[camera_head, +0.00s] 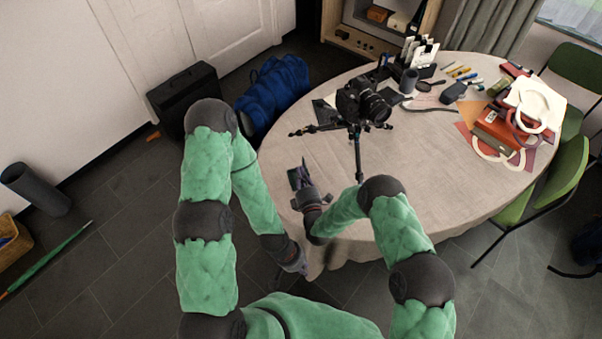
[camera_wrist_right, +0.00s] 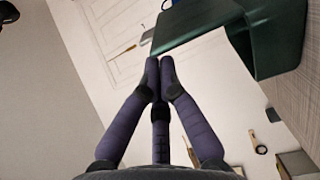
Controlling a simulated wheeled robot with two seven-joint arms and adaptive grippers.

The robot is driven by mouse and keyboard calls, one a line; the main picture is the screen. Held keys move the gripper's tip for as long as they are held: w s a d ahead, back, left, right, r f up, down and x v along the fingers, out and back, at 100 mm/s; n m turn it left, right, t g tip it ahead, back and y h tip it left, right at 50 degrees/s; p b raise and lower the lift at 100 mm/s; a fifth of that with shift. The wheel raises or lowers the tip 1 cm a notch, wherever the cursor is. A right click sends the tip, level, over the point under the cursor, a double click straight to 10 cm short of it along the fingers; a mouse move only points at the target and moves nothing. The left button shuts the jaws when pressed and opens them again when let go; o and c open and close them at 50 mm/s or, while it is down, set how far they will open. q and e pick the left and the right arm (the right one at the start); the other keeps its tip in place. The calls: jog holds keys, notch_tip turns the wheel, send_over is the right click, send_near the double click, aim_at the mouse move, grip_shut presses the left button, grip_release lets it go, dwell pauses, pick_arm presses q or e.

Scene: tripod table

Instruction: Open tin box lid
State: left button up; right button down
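An orange-red box (camera_head: 498,128) lies at the right side of the round table, with pale rings and papers around it; I cannot tell surely if it is the tin box. My right gripper (camera_head: 299,177) is over the near left part of the table, well apart from that box. In the right wrist view the fingertips of my right gripper (camera_wrist_right: 160,68) meet with nothing visible between them. My left gripper (camera_head: 302,264) hangs low by the table's near edge; its fingers are too small to judge. A dark green shape (camera_wrist_right: 205,22) fills the wrist view's upper right; I cannot tell what it is.
The round cloth-covered table (camera_head: 415,190) is bare at its near middle. A black camera (camera_head: 362,102) on a tripod stands behind my right gripper. Small items lie at the back. Green chairs (camera_head: 571,170) stand at right, a blue bag (camera_head: 272,92) at left.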

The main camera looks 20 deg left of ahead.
jog(key=v, duration=1.2)
